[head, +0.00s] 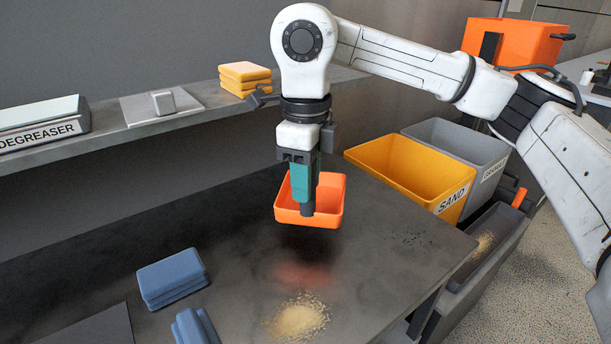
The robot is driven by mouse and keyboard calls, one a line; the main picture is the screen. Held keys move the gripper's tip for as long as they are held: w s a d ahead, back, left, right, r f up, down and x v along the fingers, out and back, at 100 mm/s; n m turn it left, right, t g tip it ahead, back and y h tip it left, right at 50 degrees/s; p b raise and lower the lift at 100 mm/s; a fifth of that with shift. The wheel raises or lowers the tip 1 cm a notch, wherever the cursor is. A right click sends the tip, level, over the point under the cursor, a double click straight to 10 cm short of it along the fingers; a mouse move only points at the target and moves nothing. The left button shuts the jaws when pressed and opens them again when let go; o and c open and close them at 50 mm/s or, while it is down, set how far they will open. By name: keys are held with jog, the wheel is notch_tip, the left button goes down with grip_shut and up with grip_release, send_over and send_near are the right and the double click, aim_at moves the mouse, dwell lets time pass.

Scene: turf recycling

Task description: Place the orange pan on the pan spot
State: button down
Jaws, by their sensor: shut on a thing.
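The orange pan (331,196) is a small open-topped tray with raised walls. The pan looks roughly level and clear of the worktop. No spot labelled for the pan can be made out. A dark flat panel (82,328) lies at the lower left of the worktop; I cannot tell whether it is the pan spot.
A sand pile (299,319) lies on the worktop (235,240) at the front. Blue folded cloths (172,279) are left of it. A shelf (60,155) behind holds yellow sponges (245,76) and a degreaser box (42,128). A yellow sand bin (405,172) stands at right.

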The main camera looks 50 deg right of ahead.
aim_at(306, 209)
jog(key=shift+f+b, duration=2.15)
jog(key=shift+f, duration=0.75)
jog(key=shift+f, duration=0.25)
jog(key=c, duration=0.8)
grip_release()
jog(key=shift+o, duration=0.4)
jog(key=shift+o, duration=1.3)
notch_tip(306, 209, up, 11)
jog(key=shift+f+p, duration=0.1)
jog(key=shift+p, duration=0.45)
